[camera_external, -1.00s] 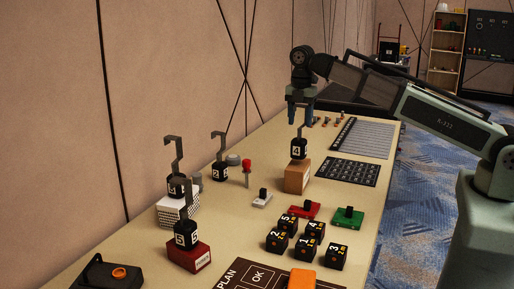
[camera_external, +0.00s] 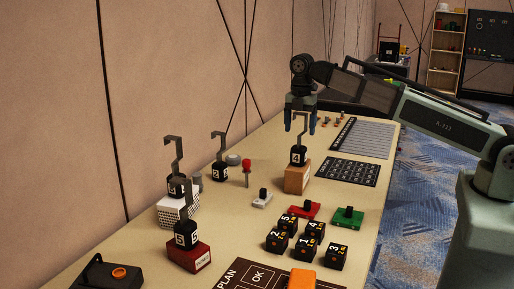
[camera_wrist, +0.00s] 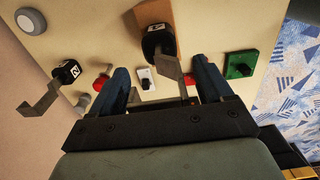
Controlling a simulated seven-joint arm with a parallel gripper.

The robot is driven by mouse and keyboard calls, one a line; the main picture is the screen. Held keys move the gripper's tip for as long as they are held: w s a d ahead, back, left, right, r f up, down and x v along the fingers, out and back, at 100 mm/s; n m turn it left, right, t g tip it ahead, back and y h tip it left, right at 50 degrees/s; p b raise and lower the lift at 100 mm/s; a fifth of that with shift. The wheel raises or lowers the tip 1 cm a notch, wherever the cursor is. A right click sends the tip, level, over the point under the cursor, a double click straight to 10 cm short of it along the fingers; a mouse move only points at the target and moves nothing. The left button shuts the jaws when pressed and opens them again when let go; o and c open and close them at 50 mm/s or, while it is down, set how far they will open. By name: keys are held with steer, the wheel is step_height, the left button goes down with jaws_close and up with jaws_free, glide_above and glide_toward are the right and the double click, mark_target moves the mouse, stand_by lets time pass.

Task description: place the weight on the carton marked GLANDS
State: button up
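Several black weights with tall grey hooks are in view. One weight (camera_external: 298,155) stands on a tan carton (camera_external: 297,180); it also shows in the wrist view (camera_wrist: 156,40). Another weight (camera_external: 186,235) stands on a red carton (camera_external: 189,257), one (camera_external: 176,186) on a white patterned carton (camera_external: 179,213), and one (camera_external: 220,171) on the table. The carton lettering is too small to read. My gripper (camera_external: 301,130) is open above the tan carton. In the wrist view its fingers (camera_wrist: 160,70) are spread, with the hook between them, nearer the right finger.
Several black numbered cubes (camera_external: 308,240), a red switch block (camera_external: 304,211), a green one (camera_external: 348,217) and a white one (camera_external: 262,199) lie nearby. A red-topped post (camera_external: 247,168) stands left of the tan carton. The wall borders the table's left side.

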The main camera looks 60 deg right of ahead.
steer(key=shift+r, duration=0.1)
step_height(320, 180, up, 12)
steer(key=shift+r, duration=0.1)
stand_by(0.7)
